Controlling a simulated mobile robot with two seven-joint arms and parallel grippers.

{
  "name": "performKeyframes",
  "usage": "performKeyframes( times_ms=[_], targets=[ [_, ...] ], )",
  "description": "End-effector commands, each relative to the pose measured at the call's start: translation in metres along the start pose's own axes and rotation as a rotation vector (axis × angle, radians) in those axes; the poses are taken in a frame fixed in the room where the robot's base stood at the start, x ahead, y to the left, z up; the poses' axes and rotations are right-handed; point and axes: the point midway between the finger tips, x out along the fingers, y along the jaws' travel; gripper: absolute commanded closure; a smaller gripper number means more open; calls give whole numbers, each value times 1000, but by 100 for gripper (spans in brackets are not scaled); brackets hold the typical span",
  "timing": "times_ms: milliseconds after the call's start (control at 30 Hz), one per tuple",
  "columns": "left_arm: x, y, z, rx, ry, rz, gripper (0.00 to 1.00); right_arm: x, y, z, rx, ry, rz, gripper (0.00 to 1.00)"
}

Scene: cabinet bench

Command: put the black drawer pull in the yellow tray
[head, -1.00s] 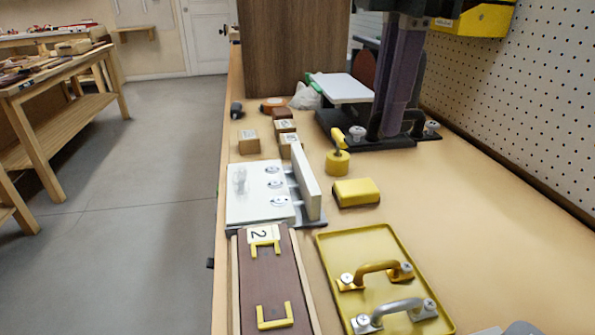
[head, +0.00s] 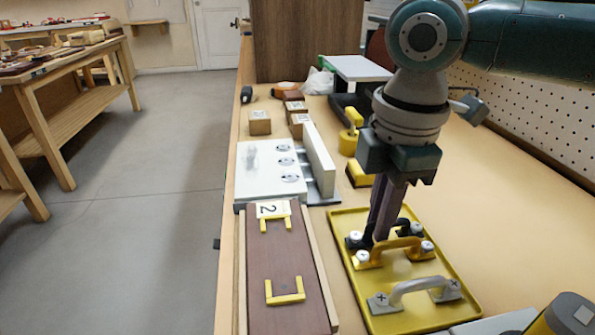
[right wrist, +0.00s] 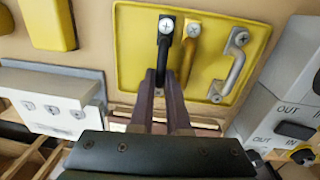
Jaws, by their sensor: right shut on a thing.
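The black drawer pull (head: 409,214) is between the fingers of my right gripper (head: 381,236), which is shut on it. It is at the far end of the yellow tray (head: 466,300), low over the tray floor; I cannot tell whether it touches. In the right wrist view the black pull (right wrist: 163,48) shows over the left part of the tray (right wrist: 133,45), with its near part between the fingertips (right wrist: 163,74). A gold pull (head: 392,246) lies just nearer in the tray, and a silver pull (head: 415,286) lies nearer still. My left gripper is not in view.
A brown board (head: 283,252) with yellow brackets is left of the tray. A white plate fixture (head: 268,168) and a partly hidden yellow block (head: 357,174) stand behind. A grey box with OUT and IN labels (right wrist: 284,112) is close to the tray's right. The pegboard wall bounds the right.

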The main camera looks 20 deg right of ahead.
Motion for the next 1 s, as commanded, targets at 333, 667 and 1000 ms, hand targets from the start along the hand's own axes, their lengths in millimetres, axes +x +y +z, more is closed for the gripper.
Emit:
performKeyframes(
  times_ms=[333,667,1000],
  targets=[
    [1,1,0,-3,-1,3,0,5,0,0,0,0,0,100],
    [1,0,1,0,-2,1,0,5,0,0,0,0,0,73],
    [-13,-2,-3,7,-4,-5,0,-41,1,0,-1,2,4,73]
  ],
)
